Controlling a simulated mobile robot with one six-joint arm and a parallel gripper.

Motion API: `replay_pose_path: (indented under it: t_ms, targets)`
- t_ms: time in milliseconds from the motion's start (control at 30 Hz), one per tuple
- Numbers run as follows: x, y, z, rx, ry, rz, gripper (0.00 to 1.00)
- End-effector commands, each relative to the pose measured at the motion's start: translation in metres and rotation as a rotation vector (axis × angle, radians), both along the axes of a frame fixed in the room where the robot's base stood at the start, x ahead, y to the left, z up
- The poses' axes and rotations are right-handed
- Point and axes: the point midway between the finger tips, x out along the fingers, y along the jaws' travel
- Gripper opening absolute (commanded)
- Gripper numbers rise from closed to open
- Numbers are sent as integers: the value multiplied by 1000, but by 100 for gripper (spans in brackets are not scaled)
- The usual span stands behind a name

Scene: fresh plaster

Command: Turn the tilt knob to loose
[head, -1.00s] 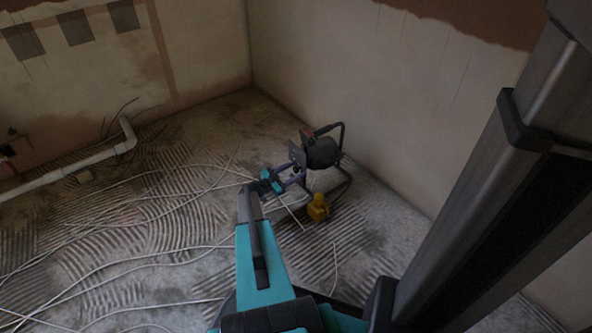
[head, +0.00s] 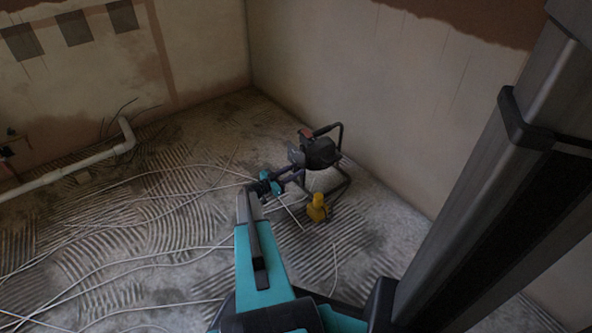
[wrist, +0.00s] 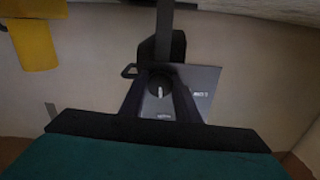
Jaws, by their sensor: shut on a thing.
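The tilt knob (wrist: 159,89) is round and dark, with a pale upright mark on its face. It sits on a grey plate with small lettering (wrist: 200,92), too blurred to read surely. My gripper (wrist: 160,93) is shut on the knob, one dark finger on each side in the wrist view. In the head view my gripper (head: 296,174) reaches the near left side of a black unit (head: 322,152) on a tubular frame (head: 342,186). The knob itself is too small to make out there.
A yellow object (head: 318,208) stands on the floor by the frame; a yellow shape (wrist: 33,42) shows upper left in the wrist view. Loose cables (head: 150,249) cross the ridged floor. A pale pipe (head: 70,168) runs at left. The wall (head: 400,130) is close behind the unit.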

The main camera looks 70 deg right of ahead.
Motion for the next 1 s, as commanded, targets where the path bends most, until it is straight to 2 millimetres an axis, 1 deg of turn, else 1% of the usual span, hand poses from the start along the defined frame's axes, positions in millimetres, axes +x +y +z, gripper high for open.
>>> replay_pose_path:
  t_ms: [367,1000]
  targets:
    - [0,-1,1,154,243,-3,7]
    - [2,-2,2,470,734,-1,7]
